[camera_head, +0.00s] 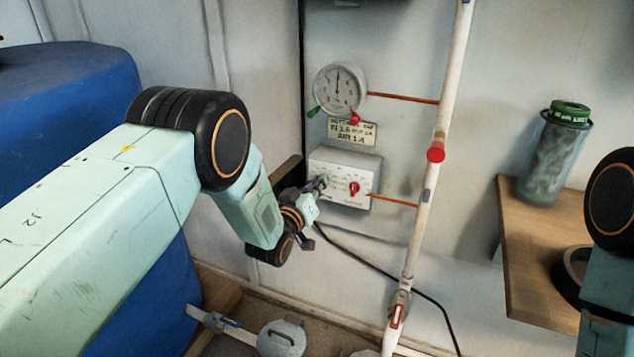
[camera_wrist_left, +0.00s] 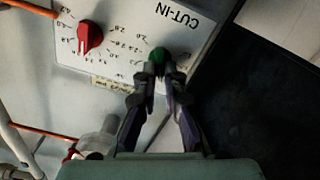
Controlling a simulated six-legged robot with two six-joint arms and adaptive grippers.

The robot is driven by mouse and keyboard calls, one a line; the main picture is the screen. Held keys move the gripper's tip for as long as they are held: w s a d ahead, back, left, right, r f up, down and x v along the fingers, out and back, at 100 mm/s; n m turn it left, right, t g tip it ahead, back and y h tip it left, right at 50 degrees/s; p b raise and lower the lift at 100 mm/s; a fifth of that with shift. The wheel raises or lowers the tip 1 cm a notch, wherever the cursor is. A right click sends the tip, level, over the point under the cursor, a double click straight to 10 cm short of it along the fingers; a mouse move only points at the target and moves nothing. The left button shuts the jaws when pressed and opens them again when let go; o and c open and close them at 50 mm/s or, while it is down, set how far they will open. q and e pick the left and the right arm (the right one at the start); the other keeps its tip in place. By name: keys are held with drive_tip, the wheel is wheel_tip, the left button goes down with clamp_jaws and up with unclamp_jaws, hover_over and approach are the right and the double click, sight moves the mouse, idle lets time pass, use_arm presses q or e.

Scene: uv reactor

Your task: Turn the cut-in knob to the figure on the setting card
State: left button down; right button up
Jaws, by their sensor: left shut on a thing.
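The white switch box (camera_head: 345,164) is on the wall in the head view, below the setting card (camera_head: 352,132). The card's lettering is too small to read surely. In the left wrist view the box face (camera_wrist_left: 186,20) is seen upside down with the words CUT-IN. My left gripper (camera_wrist_left: 160,68) is shut on the green knob (camera_wrist_left: 158,54) beside that label; my gripper also shows in the head view (camera_head: 318,186). The fingers hide part of the knob, so its pointed figure is unclear. A red knob (camera_wrist_left: 90,36) with its own scale sits beside it, and shows in the head view (camera_head: 354,188).
A round gauge (camera_head: 340,88) with green and red tags hangs above the card. A white pipe (camera_head: 423,205) with red fittings runs close right of the box. A blue tank (camera_head: 75,85) is left. A wooden shelf (camera_head: 525,255) holds a green-lidded jar (camera_head: 550,160).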

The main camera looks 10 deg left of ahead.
use_arm(q)
drive_tip(key=shift+n, duration=0.5)
drive_tip(key=c, duration=1.4)
unclamp_jaws()
drive_tip(key=shift+c, duration=0.2)
drive_tip(key=shift+s, duration=0.1)
drive_tip(key=s+a, duration=0.2)
drive_tip(key=s, duration=0.9)
drive_tip(key=shift+s+a, duration=0.2)
drive_tip(key=shift+s, duration=0.1)
drive_tip(key=shift+f, duration=0.1)
